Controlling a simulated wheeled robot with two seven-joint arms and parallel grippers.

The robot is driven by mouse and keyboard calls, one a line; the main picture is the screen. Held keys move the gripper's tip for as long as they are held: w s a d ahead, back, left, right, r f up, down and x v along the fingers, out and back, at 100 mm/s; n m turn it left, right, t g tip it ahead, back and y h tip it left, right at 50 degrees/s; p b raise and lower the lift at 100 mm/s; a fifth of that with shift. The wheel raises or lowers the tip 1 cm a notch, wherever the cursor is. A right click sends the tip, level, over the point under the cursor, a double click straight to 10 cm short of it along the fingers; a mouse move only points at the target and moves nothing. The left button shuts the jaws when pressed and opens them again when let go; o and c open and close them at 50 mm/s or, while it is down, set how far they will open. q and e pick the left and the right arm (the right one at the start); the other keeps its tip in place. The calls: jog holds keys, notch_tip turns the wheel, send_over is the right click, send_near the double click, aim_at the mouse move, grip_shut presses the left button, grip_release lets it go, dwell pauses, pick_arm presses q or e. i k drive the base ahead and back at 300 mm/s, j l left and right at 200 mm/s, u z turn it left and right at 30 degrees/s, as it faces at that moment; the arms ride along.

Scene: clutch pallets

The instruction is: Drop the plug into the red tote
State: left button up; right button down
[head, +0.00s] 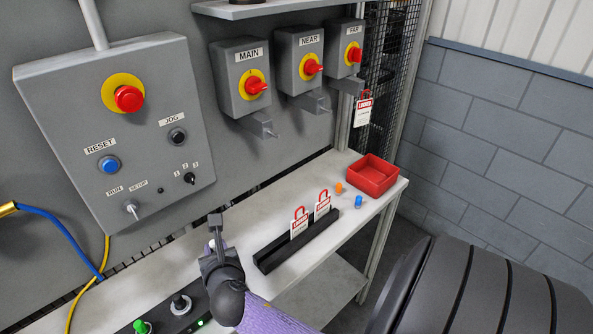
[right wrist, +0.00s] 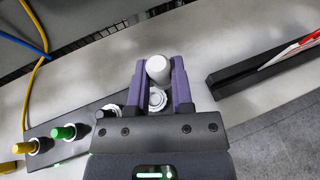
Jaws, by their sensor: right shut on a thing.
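The red tote (head: 366,186) sits at the far right end of the white bench in the head view and looks empty. My right gripper (head: 214,236) is over the bench, well left of the tote. In the right wrist view its purple fingers (right wrist: 157,72) are shut on a white round-topped plug (right wrist: 158,66). The held plug is mostly hidden in the head view. A pale ring shows between the fingers below the plug; I cannot tell whether the plug is clear of it. My left gripper is not in view.
A dark rack (right wrist: 45,160) holds green (right wrist: 63,133) and yellow (right wrist: 22,147) plugs. A black holder (head: 272,259) with two red-and-white lockout tags stands between gripper and tote. Orange (head: 338,188) and blue (head: 358,202) pegs stand near the tote. A control box (head: 75,140) overhangs the left.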

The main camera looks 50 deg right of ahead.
aim_at(376, 182)
jog(key=z, duration=2.35)
jog(key=i+l+u, duration=0.2)
jog(key=i+u, duration=0.2)
jog(key=i+l+u, duration=0.3)
jog(key=i+u, duration=0.15)
jog(key=i+l+u, duration=0.4)
jog(key=k, duration=0.05)
